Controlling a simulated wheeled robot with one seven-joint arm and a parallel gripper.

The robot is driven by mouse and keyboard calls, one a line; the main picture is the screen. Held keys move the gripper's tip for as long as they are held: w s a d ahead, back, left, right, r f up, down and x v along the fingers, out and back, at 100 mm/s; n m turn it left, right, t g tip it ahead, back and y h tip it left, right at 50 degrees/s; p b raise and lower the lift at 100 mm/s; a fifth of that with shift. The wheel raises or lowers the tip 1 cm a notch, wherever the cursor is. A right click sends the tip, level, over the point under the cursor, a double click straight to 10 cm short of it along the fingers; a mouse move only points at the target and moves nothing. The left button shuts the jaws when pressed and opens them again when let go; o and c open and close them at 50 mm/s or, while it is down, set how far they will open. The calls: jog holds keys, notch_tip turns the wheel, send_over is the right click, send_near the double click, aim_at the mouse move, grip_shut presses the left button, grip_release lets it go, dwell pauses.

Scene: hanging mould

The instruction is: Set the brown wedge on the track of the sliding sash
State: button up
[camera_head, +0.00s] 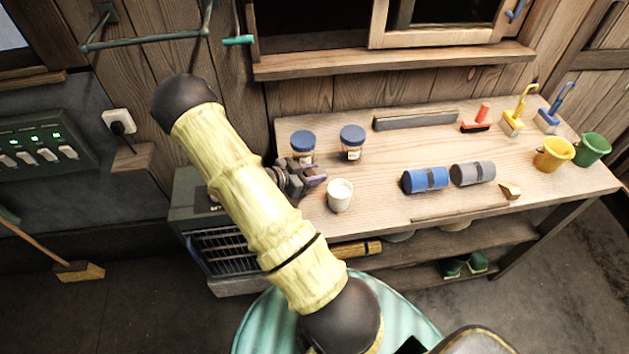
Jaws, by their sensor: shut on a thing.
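A small wedge (510,190), pale tan with a brown face, lies on the right part of the workbench, near its front edge. The sliding sash (440,39) is a light wooden frame with a blue handle (516,10), at the top of the view. A long wooden ledge (395,61) runs below it; the track itself is not clearly visible. My gripper (312,179) is over the left end of the bench, between two jars and a white cup, far from the wedge. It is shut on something. Purple shows at its fingertips, but I cannot tell what it holds.
On the workbench (400,205) stand two blue-lidded jars (352,143), a white cup (340,195), blue and grey rolls (425,180), a grey bar (415,120), brushes (476,119) and yellow and green buckets (553,154). A thin strip (460,214) lies along the front edge.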

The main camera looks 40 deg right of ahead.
aim_at(314, 188)
jog(key=shift+f+p, duration=0.4)
jog(key=shift+f, duration=1.7)
jog(key=shift+f, duration=0.1)
jog(key=o, duration=1)
jog(key=shift+c, duration=0.2)
